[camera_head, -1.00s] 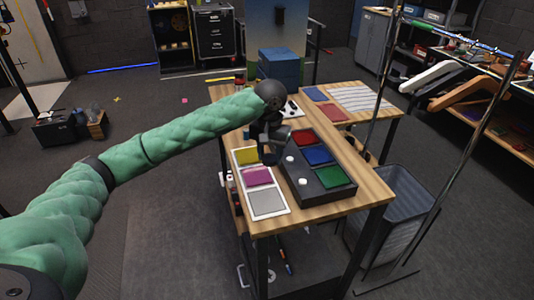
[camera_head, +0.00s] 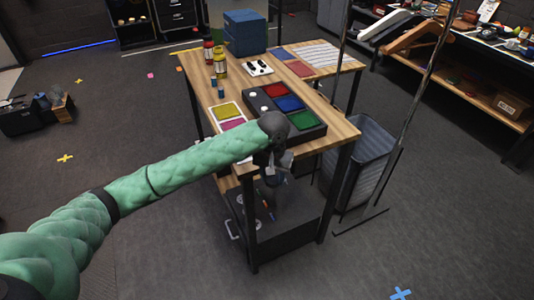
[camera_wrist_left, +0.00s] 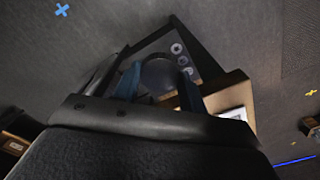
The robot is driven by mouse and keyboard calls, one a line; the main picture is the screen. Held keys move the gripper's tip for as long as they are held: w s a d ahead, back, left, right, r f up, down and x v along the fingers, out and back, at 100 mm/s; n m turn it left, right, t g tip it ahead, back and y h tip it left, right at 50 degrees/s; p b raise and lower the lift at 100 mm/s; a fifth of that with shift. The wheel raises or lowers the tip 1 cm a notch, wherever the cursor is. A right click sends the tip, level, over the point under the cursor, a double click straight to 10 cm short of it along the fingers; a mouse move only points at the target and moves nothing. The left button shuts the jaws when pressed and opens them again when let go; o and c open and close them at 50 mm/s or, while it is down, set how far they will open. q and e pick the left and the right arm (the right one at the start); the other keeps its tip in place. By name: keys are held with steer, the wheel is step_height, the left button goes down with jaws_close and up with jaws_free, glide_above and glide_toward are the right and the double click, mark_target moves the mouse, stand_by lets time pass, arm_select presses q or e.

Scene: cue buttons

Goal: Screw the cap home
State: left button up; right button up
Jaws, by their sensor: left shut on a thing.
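My left gripper (camera_head: 272,178) hangs at the near left edge of the wooden table, in front of the lower shelf. In the left wrist view its two bluish fingers (camera_wrist_left: 158,84) are closed on a dark round thing (camera_wrist_left: 159,73). I cannot tell for sure whether this is the cap. A red bottle (camera_head: 208,53) and a yellow bottle (camera_head: 220,66) stand at the table's far left, with small blue-topped items (camera_head: 221,87) nearer. My right gripper is not in view.
The wooden table (camera_head: 335,130) carries a dark panel (camera_head: 312,132) with red, blue and green pads, a white card with a yellow pad (camera_head: 227,110), and a blue box (camera_head: 244,32). A grey bin (camera_head: 360,160) stands right of it. The floor in front is clear.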

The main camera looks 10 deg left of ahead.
arm_select(q)
steer(key=s+a+f, duration=0.3)
steer(key=a+f, duration=0.1)
steer(key=f, duration=0.3)
steer(key=s+a+f+n, duration=0.1)
steer(key=s+a+f, duration=0.3)
steer(key=f, duration=0.4)
steer(key=shift+s+a, duration=0.3)
steer(key=shift+a, duration=0.5)
